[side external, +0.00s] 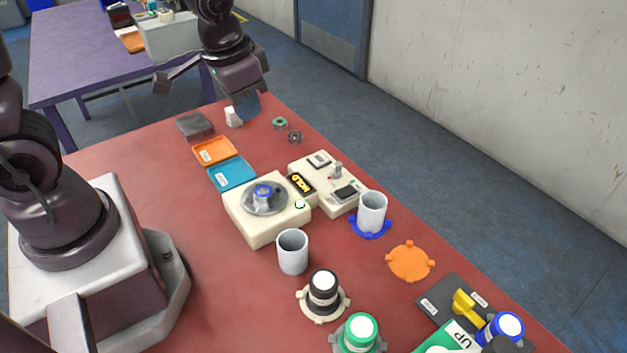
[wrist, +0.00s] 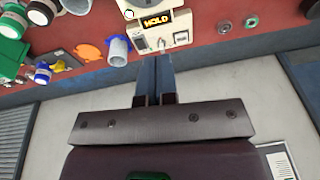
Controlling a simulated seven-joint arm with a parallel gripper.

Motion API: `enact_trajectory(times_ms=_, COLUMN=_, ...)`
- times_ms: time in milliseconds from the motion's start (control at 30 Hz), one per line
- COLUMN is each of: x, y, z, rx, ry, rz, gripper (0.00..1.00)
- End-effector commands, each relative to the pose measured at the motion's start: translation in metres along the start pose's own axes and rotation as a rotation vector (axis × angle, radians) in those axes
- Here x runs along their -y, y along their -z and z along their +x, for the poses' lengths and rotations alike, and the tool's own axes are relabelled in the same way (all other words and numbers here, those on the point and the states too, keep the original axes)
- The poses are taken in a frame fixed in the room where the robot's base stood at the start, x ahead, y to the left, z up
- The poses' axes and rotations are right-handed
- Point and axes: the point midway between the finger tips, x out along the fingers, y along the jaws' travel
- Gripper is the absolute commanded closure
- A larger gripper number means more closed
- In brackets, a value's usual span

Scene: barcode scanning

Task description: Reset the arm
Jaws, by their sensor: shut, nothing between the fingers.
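My gripper (side external: 248,108) is at the far end of the red table, pointing down, with blue-grey fingers. Its fingers look together and hold nothing. In the wrist view the shut fingers (wrist: 155,62) point up toward the scanner station, with pale wall and floor behind them. A small white block (side external: 234,117) is just left of the fingers in the side view; whether they touch cannot be told.
A cream scanner station (side external: 262,228) with a "HOLD" display (wrist: 155,23) sits mid-table. Around it are a grey cup (side external: 292,252), another cup (side external: 372,212) on a blue ring, an orange tray (side external: 214,150), a blue tray (side external: 231,173) and an orange disc (side external: 410,262). Jars stand in front.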

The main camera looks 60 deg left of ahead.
Motion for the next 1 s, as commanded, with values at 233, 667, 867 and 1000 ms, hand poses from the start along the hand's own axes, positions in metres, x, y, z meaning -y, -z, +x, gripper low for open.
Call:
enact_trajectory(times_ms=233, x=-0.019, y=-0.05, z=-0.08, rx=-0.051, ry=-0.032, rz=-0.082, gripper=1.0)
enact_trajectory(times_ms=667, x=-0.028, y=-0.072, z=-0.14, rx=-0.296, ry=-0.037, rz=-0.067, gripper=1.0)
enact_trajectory(times_ms=867, x=-0.028, y=-0.071, z=-0.14, rx=-0.299, ry=-0.037, rz=-0.066, gripper=1.0)
enact_trajectory(times_ms=1000, x=-0.028, y=-0.071, z=-0.14, rx=-0.299, ry=-0.037, rz=-0.066, gripper=1.0)
